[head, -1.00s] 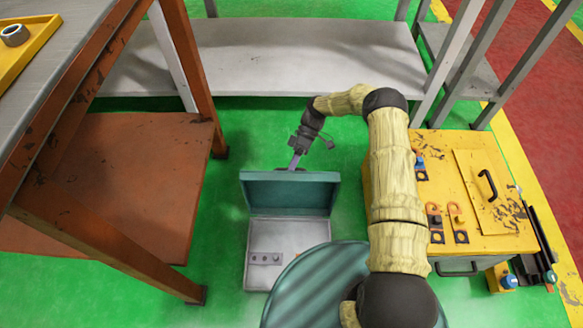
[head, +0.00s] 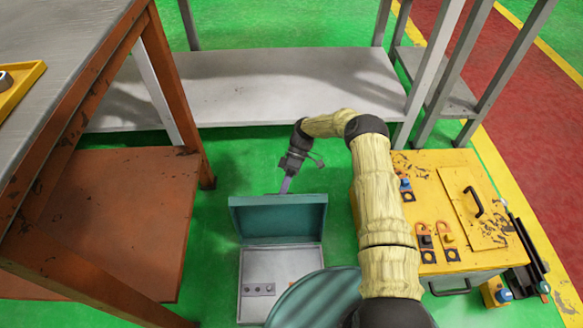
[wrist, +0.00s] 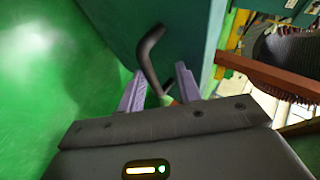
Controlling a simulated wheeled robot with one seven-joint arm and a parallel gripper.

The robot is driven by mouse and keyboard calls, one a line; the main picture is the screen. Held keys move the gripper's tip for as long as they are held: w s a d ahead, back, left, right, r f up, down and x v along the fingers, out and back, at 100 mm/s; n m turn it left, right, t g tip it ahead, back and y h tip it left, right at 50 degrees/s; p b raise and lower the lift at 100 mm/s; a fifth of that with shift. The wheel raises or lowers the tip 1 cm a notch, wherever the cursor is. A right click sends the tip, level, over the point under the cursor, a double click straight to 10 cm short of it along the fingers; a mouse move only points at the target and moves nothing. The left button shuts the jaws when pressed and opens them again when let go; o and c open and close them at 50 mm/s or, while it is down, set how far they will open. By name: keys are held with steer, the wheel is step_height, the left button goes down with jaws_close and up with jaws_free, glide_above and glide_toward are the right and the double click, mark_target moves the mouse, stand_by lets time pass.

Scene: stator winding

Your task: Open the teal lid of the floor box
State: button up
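The teal lid (head: 280,220) of the floor box (head: 252,310) stands raised at the box's back edge, and the pale interior of the box shows. My gripper (head: 285,188) is behind the lid at its top edge, pointing down. In the wrist view, the two purple fingers of my gripper (wrist: 158,88) are apart. A dark bent handle (wrist: 148,55) on the teal lid (wrist: 185,40) passes between them, with gaps visible beside it.
A yellow box (head: 425,185) stands right of the floor box. A rusty orange bench (head: 110,215) is at left, and a grey low shelf (head: 270,85) runs behind. Green floor is clear between the bench and the floor box. My own body hides the box's front right.

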steer(key=v, duration=0.9)
steer(key=shift+p, duration=0.35)
steer(key=shift+d, duration=0.1)
steer(key=shift+a, duration=0.2)
steer(key=c, duration=0.6)
steer(key=shift+a+r+m+h+p, duration=0.15)
steer(key=shift+a+m+h+p, duration=0.2)
steer(key=shift+p, duration=0.25)
jaws_close()
step_height(320, 180, up, 7)
steer(key=s+a+m+t+h+p, duration=0.1)
steer(key=m+t+h+p, duration=0.3)
steer(key=m+t+p, duration=0.6)
steer(key=a+m+p, duration=0.1)
steer(key=m+p, duration=0.3)
steer(key=m, duration=0.1)
steer(key=shift+a+f, duration=0.2)
steer(key=shift+a, duration=0.2)
